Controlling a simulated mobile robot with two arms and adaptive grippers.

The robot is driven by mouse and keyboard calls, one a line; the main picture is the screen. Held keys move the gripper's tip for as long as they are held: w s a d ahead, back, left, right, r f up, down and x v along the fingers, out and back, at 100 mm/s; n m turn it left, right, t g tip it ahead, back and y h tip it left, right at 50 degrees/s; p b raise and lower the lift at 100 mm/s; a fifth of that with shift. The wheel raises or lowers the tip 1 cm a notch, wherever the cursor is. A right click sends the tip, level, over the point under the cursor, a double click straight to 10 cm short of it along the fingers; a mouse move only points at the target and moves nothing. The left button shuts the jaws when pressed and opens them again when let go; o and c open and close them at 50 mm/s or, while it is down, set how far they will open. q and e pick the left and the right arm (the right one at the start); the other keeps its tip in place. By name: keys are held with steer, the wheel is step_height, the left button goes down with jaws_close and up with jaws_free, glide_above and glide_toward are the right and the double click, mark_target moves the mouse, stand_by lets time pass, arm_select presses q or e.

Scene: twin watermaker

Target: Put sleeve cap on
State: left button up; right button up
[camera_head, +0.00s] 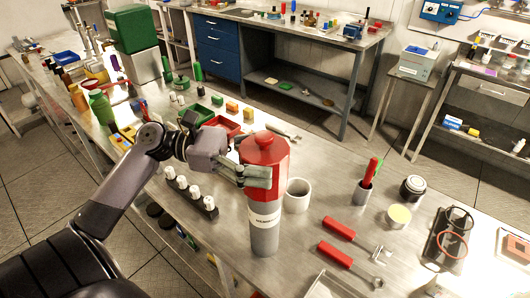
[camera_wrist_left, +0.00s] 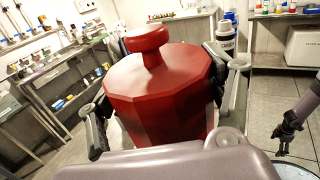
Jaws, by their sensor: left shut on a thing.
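The red sleeve cap (camera_head: 264,168), many-sided with a round knob on top, also fills the middle of the left wrist view (camera_wrist_left: 160,95). My left gripper (camera_head: 257,176) is shut on its sides, one finger on each side in the wrist view. Directly below the cap in the head view is an upright grey sleeve (camera_head: 264,240) with a white label. The cap looks in line with the sleeve; I cannot tell whether it is seated. A dark, small end of what looks like my right arm (camera_wrist_left: 288,127) shows at the wrist view's right edge; its jaws are unclear.
A white ring-shaped cup (camera_head: 298,195) stands close to the right of the sleeve. Two red-handled tools (camera_head: 337,254) lie in front right. A black rack with white-topped vials (camera_head: 190,193) is at left. Red and green bins (camera_head: 221,126) stand behind.

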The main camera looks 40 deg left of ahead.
arm_select(q)
steer(key=shift+f, duration=0.15)
steer(key=o, duration=1.2)
steer(key=shift+a, duration=0.1)
steer(key=v, duration=1.2)
